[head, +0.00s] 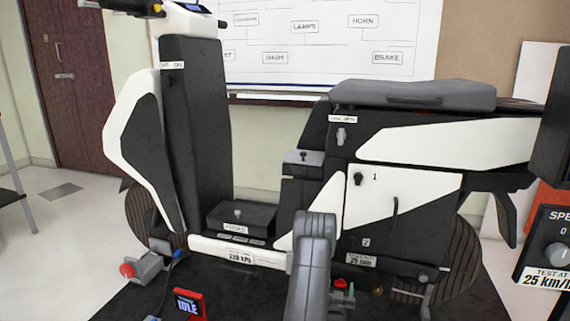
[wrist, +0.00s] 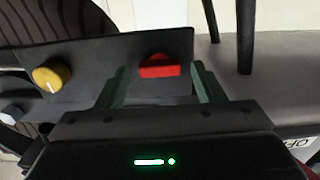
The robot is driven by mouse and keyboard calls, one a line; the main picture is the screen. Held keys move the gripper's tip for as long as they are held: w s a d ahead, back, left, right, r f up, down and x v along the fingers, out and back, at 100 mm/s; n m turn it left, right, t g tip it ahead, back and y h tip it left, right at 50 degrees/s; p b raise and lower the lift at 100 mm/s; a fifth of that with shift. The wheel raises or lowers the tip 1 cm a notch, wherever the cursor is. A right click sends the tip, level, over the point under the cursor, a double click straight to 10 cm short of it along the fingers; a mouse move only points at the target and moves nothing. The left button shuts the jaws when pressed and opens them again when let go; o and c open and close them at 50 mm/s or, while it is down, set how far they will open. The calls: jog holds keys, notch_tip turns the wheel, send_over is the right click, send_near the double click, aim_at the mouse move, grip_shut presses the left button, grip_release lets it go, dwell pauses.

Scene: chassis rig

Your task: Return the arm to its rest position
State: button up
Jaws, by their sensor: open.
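My gripper (wrist: 160,70) is open in the wrist view, its two green fingers spread apart. A red block-shaped knob (wrist: 160,66) on a dark panel (wrist: 105,62) shows between and just beyond the fingertips. I cannot tell whether the fingers touch it. A yellow knob (wrist: 47,78) is on the same panel to the left. In the head view my grey arm rises at the bottom centre in front of the scooter (head: 400,215). My gripper is mostly hidden there; small red and green parts show beside the arm, unclear which are mine.
The scooter stands on a dark mat. A red-knobbed grey device (head: 143,268) and a red "IDLE" display (head: 188,305) are at lower left. A speed dial box (head: 550,255) is at the right edge. A diagram board (head: 330,60) hangs behind. Floor at left is clear.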

jog(key=p+v, duration=0.4)
jog(key=v, duration=1)
jog(key=b+x, duration=0.4)
jog(key=x, duration=1)
jog(key=shift+w+f, duration=0.1)
jog(key=shift+w, duration=0.05)
jog(key=shift+n, duration=0.6)
jog(key=n, duration=0.4)
jog(key=shift+a+n, duration=0.1)
jog(key=shift+n, duration=0.2)
jog(key=shift+s+a+n, duration=0.1)
jog(key=shift+s+n, duration=0.2)
jog(key=shift+n, duration=0.1)
jog(key=p+v, duration=0.3)
jog(key=v, duration=1.1)
jog(key=shift+r+p, duration=0.35)
jog(key=shift+p, duration=0.05)
